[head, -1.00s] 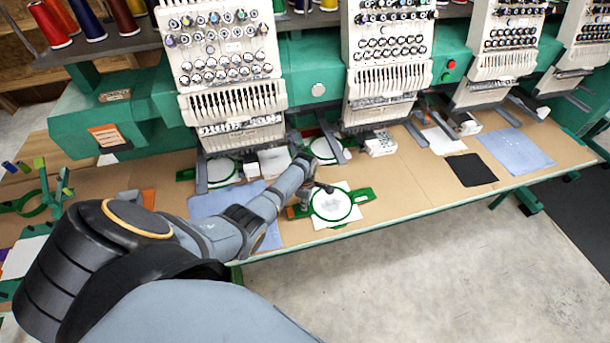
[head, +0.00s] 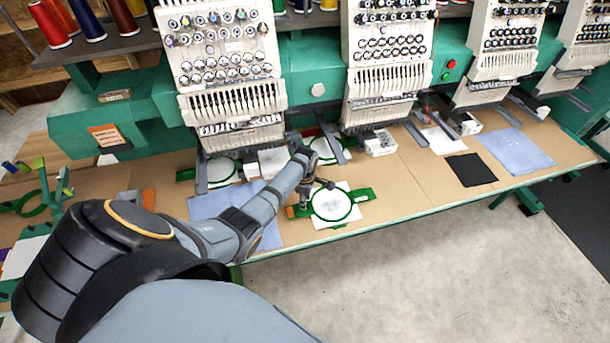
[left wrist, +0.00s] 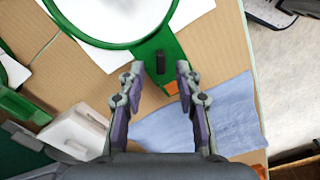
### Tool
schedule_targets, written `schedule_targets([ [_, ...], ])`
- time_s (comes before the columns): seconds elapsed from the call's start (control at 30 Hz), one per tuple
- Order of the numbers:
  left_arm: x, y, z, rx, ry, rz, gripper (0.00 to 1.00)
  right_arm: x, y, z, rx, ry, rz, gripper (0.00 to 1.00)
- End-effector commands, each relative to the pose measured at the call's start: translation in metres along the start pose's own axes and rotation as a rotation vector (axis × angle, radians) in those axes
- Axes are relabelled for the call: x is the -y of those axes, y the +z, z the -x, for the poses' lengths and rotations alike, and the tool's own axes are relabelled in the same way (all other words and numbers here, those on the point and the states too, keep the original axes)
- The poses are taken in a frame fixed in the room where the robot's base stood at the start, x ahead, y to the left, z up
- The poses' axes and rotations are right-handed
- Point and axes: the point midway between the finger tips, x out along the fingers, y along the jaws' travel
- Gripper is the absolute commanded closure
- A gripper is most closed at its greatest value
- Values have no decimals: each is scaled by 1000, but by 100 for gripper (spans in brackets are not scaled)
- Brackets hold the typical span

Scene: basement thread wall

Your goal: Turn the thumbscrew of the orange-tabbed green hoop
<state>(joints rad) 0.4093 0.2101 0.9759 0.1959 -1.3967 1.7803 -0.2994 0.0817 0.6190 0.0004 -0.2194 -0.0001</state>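The orange-tabbed green hoop (head: 348,216) lies on the table with white fabric (head: 332,203) in its ring. Its orange tab (head: 290,212) is at the left end. In the left wrist view the hoop (left wrist: 150,43) shows at the top, with a small dark upright thumbscrew (left wrist: 160,62) on its green arm and the orange tab (left wrist: 171,88) beside it. My left gripper (head: 318,187) is over the hoop's left side. In the left wrist view my left gripper (left wrist: 157,72) is open, its fingertips on either side of the thumbscrew, with gaps showing. My right gripper is not in view.
Blue cloth (head: 205,205) lies left of the hoop, partly under my arm. Embroidery heads (head: 228,85) stand behind, with another hoop (head: 222,172) under the nearest. A white box (left wrist: 82,132) sits near the gripper. A black cloth (head: 471,169) lies to the right on the table.

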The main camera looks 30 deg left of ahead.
Motion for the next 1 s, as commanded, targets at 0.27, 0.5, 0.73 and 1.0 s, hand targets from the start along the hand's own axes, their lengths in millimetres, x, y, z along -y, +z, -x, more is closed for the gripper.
schedule_targets([
  [0.27, 0, -1, 67, -1, 3, -1, 66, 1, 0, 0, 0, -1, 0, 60],
  [0.5, 0, 0, 95, -1, 0, 1, 66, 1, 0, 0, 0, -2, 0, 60],
  [0.73, 0, 0, 97, -1, 0, 1, 66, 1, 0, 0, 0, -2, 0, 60],
  [1.0, 0, 0, 97, 0, 0, 1, 66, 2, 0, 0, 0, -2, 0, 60],
])
